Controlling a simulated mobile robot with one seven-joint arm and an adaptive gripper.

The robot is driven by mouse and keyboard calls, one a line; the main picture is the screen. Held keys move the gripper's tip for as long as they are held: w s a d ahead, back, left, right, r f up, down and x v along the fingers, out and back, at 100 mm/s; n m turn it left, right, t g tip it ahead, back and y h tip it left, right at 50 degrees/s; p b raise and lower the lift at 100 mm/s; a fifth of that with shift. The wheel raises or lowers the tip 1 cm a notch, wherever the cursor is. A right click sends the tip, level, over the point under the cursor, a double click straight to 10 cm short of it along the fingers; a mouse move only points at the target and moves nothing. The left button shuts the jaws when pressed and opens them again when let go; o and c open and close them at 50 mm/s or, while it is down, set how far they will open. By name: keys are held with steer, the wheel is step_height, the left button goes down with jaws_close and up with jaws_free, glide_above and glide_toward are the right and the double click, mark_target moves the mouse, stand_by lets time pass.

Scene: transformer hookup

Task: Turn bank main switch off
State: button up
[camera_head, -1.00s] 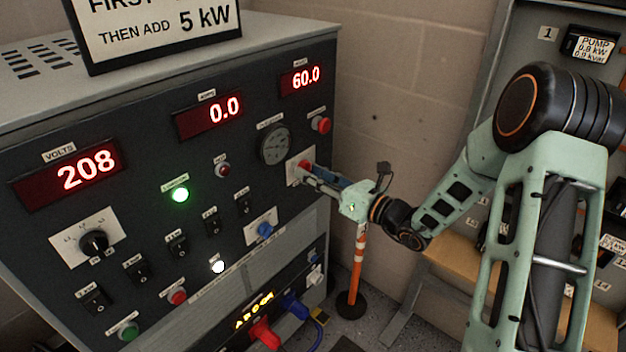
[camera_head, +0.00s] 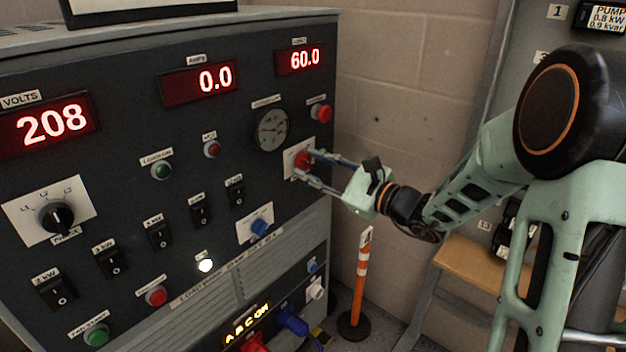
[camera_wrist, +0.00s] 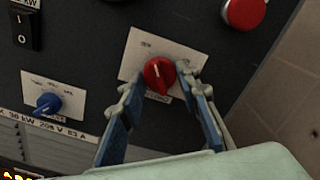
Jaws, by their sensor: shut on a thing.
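The bank main switch is a red rotary knob (camera_head: 303,160) on a white plate (camera_head: 291,168), at the right side of the dark panel. In the wrist view the red knob (camera_wrist: 159,75) sits between the tips of my gripper (camera_wrist: 165,95), with its pointer mark near vertical in the picture. My gripper (camera_head: 308,168) is shut on the knob, its two blue-padded fingers on either side of it. Part of the plate's lettering is hidden by the fingers. The green lamp (camera_head: 161,171) at the load-on label looks dark.
The meters read 208 (camera_head: 52,124), 0.0 (camera_head: 215,78) and 60.0 (camera_head: 304,57). A red push button (camera_head: 322,113) is above the knob, and a blue knob (camera_head: 260,227) is below left. An orange and white post (camera_head: 360,283) stands under my arm.

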steer(key=shift+f+n+b, duration=0.1)
steer(key=shift+n+b, duration=0.9)
steer(key=shift+b, duration=0.15)
steer(key=o, duration=1.2)
steer(key=shift+c, duration=0.2)
steer(key=v, duration=1.2)
